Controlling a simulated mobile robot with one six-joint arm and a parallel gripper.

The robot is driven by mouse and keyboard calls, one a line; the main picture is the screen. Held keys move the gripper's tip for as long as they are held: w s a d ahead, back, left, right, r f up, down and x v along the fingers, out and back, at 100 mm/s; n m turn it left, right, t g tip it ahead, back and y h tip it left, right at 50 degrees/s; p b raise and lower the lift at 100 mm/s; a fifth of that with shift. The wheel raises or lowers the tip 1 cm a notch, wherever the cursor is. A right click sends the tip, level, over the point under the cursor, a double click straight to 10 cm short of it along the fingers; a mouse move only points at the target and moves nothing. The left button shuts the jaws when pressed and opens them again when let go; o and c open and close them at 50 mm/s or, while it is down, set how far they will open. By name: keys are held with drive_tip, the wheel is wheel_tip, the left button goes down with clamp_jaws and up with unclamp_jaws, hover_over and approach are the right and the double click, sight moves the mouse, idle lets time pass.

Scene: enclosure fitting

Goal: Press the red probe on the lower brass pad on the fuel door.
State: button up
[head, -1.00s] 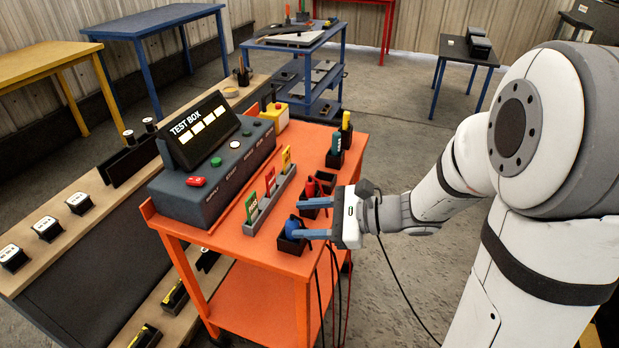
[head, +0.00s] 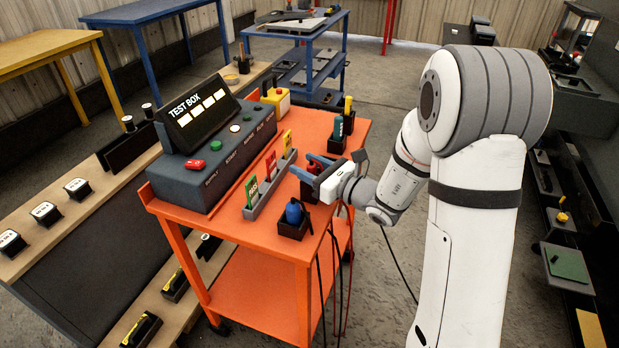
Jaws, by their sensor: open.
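The red probe (head: 314,168) stands in a small dark holder near the right edge of the orange cart. Only its top shows clearly. My gripper (head: 308,168) is open, with its two blue fingers pointing left across the cart, one on each side of the red probe as seen here. I cannot tell whether the fingers touch it. The fuel door and its lower brass pad cannot be made out in this view.
A blue probe (head: 294,213) stands in its holder (head: 291,231), nearer than my gripper. A rack of coloured cards (head: 271,187) and the test box (head: 213,150) lie left. Cables hang off the orange cart (head: 265,232). A blue table (head: 303,55) stands behind.

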drive_tip(key=shift+w+a, duration=0.25)
drive_tip(key=shift+a, duration=0.15)
clamp_jaws()
